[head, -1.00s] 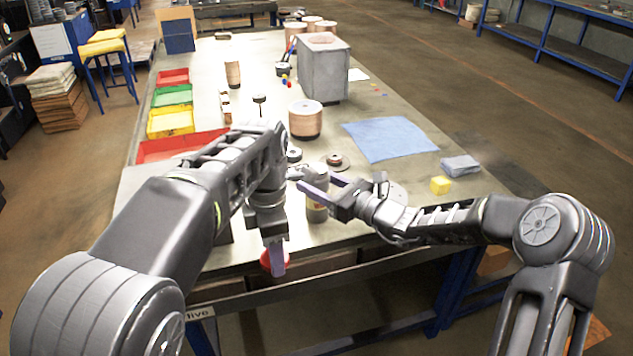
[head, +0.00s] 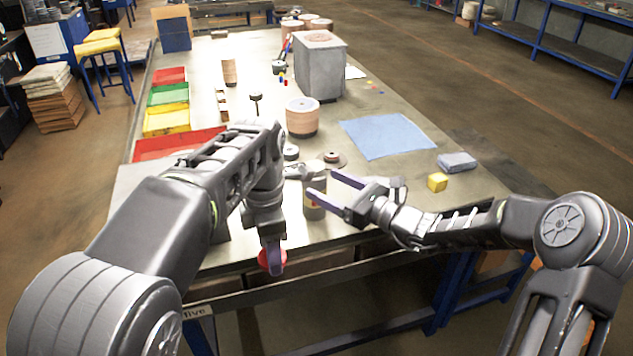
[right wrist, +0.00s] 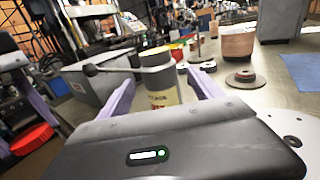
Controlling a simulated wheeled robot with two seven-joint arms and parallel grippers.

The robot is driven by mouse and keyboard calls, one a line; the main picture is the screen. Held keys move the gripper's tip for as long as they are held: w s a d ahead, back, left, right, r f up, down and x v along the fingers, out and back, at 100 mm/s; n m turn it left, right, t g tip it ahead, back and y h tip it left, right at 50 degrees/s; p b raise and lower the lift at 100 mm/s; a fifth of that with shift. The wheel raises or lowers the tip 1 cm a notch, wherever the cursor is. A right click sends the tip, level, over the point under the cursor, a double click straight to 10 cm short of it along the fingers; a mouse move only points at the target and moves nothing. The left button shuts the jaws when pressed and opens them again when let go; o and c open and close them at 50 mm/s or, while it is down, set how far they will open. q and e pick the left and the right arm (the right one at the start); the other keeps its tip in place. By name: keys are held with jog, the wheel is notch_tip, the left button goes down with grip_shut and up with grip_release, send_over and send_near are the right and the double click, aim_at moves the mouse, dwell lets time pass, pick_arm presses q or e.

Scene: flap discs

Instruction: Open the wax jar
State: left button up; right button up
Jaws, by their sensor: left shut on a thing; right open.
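The jar (head: 314,207) is a grey cylinder standing upright near the table's front edge. In the right wrist view the jar (right wrist: 158,88) has a pale yellow label and a grey upper part. My right gripper (head: 322,183) is open, and its purple fingers frame the jar from both sides; I cannot tell whether they touch it. My left gripper (head: 273,266) points down at the front edge, left of the jar, shut on a round red lid (head: 265,258). The red lid also shows in the right wrist view (right wrist: 33,140). The jar's mouth is not clearly visible.
Flap discs (head: 331,157) lie behind the jar. A blue cloth (head: 388,137), a yellow block (head: 437,182) and a grey block (head: 457,162) lie to the right. Coloured bins (head: 166,120) line the left.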

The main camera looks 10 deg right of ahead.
pick_arm(q)
jog(key=shift+f+b, duration=0.3)
jog(key=shift+f, duration=0.1)
pick_arm(e)
jog(key=v, duration=0.7)
jog(key=shift+s, duration=0.15)
jog(key=shift+d, duration=0.1)
